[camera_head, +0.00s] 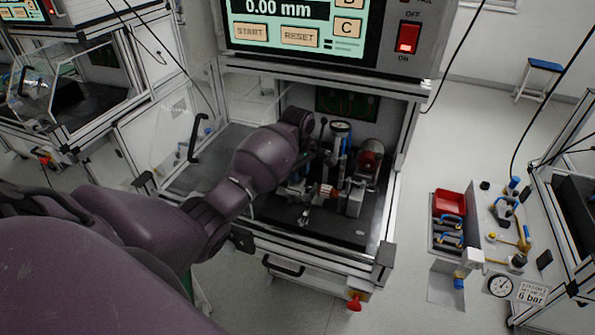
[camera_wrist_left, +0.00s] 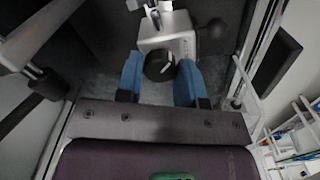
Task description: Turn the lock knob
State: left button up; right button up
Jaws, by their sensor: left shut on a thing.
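The black round lock knob (camera_wrist_left: 159,66) with a white mark sits on the front of a grey metal block (camera_wrist_left: 170,32) in the left wrist view. My left gripper (camera_wrist_left: 158,72) has its blue fingers on either side of the knob and is shut on it. In the head view my left arm reaches into the test station, and its wrist and gripper end among the fixture parts. I cannot make out the knob there. My right gripper is in neither view.
A display panel (camera_head: 310,35) hangs above the opening. A red bin (camera_head: 449,203) stands on the right. Frame posts stand close on both sides.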

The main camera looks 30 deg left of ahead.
pick_arm(q)
jog(key=shift+w+r, duration=0.1)
jog(key=o, duration=0.9)
jog(key=shift+o, duration=0.2)
notch_tip(320, 180, up, 11)
jog(key=shift+f, duration=0.2)
